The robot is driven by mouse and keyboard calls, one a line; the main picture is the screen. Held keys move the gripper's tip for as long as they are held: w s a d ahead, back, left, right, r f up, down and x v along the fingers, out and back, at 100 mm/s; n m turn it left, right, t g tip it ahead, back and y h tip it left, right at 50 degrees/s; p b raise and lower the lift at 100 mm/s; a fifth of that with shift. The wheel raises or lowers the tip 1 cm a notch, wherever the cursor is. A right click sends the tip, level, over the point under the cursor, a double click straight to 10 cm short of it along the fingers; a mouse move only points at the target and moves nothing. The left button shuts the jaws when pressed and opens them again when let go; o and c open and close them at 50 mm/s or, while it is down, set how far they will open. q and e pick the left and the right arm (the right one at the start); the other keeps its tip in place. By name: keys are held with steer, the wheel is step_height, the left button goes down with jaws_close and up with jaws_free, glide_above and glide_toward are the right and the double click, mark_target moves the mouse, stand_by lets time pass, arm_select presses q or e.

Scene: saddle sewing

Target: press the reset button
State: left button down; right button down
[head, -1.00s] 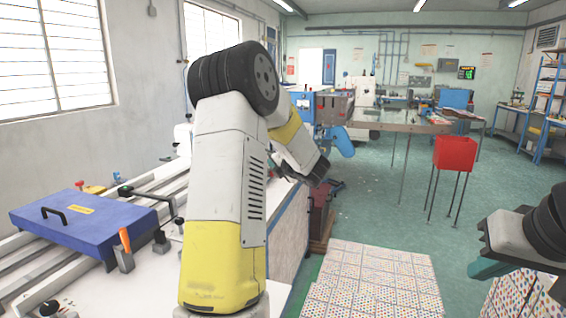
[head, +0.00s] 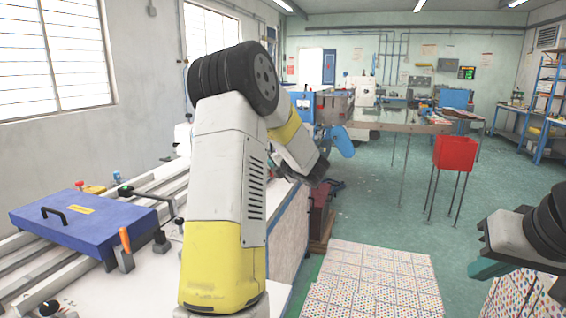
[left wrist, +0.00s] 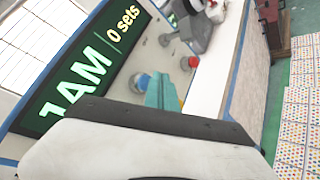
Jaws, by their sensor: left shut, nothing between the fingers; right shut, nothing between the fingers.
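In the left wrist view a panel carries a dark screen (left wrist: 75,80) with green letters reading JAM and yellow letters reading 0 sets. No reset label is readable. My left gripper's teal fingers (left wrist: 163,92) are shut and appear just right of the blue button; I cannot tell if they touch it. In the head view the end of my left arm (head: 314,172) is dark and its fingertips are not clear. My right gripper (head: 486,268) is shut and empty at the right.
A blue lid with a black handle (head: 85,225) lies over rails on the white bench at the left. A red box on thin legs (head: 455,153) stands at the right. A stack with a dotted pattern (head: 375,280) is at the front. Green floor is open between them.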

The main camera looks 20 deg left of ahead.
arm_select(q)
steer(key=shift+a, duration=0.35)
steer(key=shift+s+a, duration=0.1)
steer(key=shift+a, duration=0.45)
stand_by(0.5)
stand_by(0.4)
steer(key=shift+d, duration=0.95)
steer(key=shift+d, duration=0.1)
steer(key=d, duration=0.4)
steer(key=shift+w+d, duration=0.2)
steer(key=shift+d, duration=0.2)
